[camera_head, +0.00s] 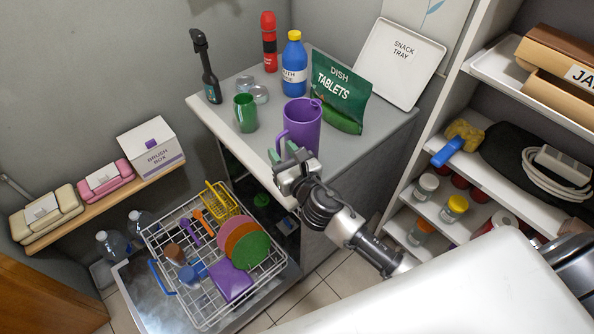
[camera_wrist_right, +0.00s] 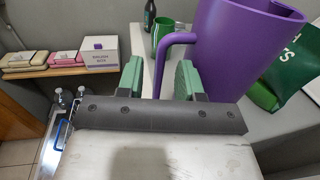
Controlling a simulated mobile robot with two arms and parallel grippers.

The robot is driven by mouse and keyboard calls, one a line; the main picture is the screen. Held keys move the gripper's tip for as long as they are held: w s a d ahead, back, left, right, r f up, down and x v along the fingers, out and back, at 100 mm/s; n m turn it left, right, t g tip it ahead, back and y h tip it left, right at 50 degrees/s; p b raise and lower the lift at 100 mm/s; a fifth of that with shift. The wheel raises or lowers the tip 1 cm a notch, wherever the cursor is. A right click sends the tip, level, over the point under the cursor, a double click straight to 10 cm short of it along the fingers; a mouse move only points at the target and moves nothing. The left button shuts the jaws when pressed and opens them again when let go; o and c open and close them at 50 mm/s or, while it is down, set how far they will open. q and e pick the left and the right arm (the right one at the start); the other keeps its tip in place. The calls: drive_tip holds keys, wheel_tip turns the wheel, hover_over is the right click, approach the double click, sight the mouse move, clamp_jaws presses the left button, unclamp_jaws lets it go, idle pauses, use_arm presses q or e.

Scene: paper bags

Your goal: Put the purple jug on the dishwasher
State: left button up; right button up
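The purple jug (camera_head: 303,122) is upright at the front of the grey worktop above the open dishwasher (camera_head: 262,185). Its base is partly hidden by my right gripper (camera_head: 284,154). The jug's handle points to the left. In the right wrist view the jug (camera_wrist_right: 235,50) is large and close. There, the green fingers of my right gripper (camera_wrist_right: 158,76) are apart, with the lower handle showing between them; I cannot tell whether they touch it. The dishwasher's wire rack (camera_head: 187,283) is pulled out below, holding plates, cups and cutlery. My left gripper is not in view.
Near the jug stand a green cup (camera_head: 245,113), clear glasses, a blue bottle (camera_head: 294,68), a green tablets pouch (camera_head: 340,95) and a leaning snack tray (camera_head: 399,62). Shelves (camera_head: 440,208) with jars stand at the right. A low shelf with boxes runs along the left.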

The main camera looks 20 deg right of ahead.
drive_tip(key=s+d+b, duration=0.1)
drive_tip(key=s+b, duration=0.1)
drive_tip(key=s, duration=0.7)
drive_tip(key=s+d+f+m+g+h, duration=0.1)
drive_tip(key=s+d+f+m+g, duration=0.15)
drive_tip(key=f+m, duration=0.65)
drive_tip(key=s+d+f+m+g+h, duration=0.1)
drive_tip(key=s+d+f+m+g, duration=0.2)
drive_tip(key=f, duration=1.1)
drive_tip(key=s+d+f+m+g+h, duration=0.15)
drive_tip(key=s+f+m+g, duration=0.45)
drive_tip(key=f, duration=0.6)
drive_tip(key=s+f+m+g, duration=0.2)
drive_tip(key=s+f+m, duration=0.5)
drive_tip(key=s, duration=0.5)
drive_tip(key=s+f+m+g, duration=0.3)
drive_tip(key=s+f+m, duration=0.5)
drive_tip(key=s, duration=0.5)
drive_tip(key=shift+d+m+y, duration=0.2)
drive_tip(key=shift+m+y, duration=0.15)
drive_tip(key=shift+m, duration=0.85)
